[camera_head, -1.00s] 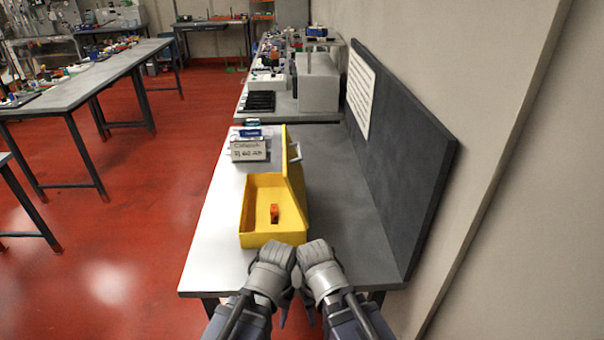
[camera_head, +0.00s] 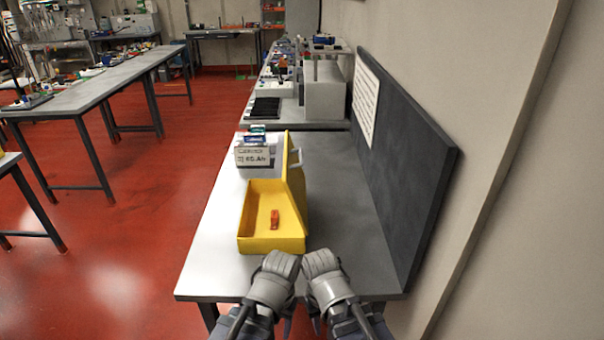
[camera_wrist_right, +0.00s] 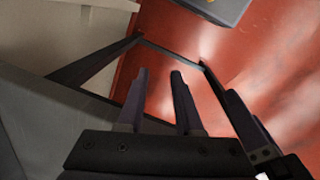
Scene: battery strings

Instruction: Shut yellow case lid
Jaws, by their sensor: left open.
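The yellow case (camera_head: 252,245) sits on the workbench in the head view, with its lid (camera_head: 294,180) standing up along its right side. A small red-orange object (camera_head: 275,219) lies inside the case. A grey handle shows at the lid's far end. My left gripper (camera_head: 287,328) and my right gripper (camera_head: 316,326) hang side by side near the bench's front edge, in front of the case and apart from it. The left is open. In the right wrist view, the fingers of my right gripper (camera_wrist_right: 160,85) are apart with nothing between them; the case is not seen there.
The workbench (camera_head: 345,230) has free room right of the case, up to a dark upright panel (camera_head: 410,180). A labelled grey box (camera_head: 255,157) stands behind the case. A further bench holds equipment. Red floor (camera_head: 130,230) is open on the left.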

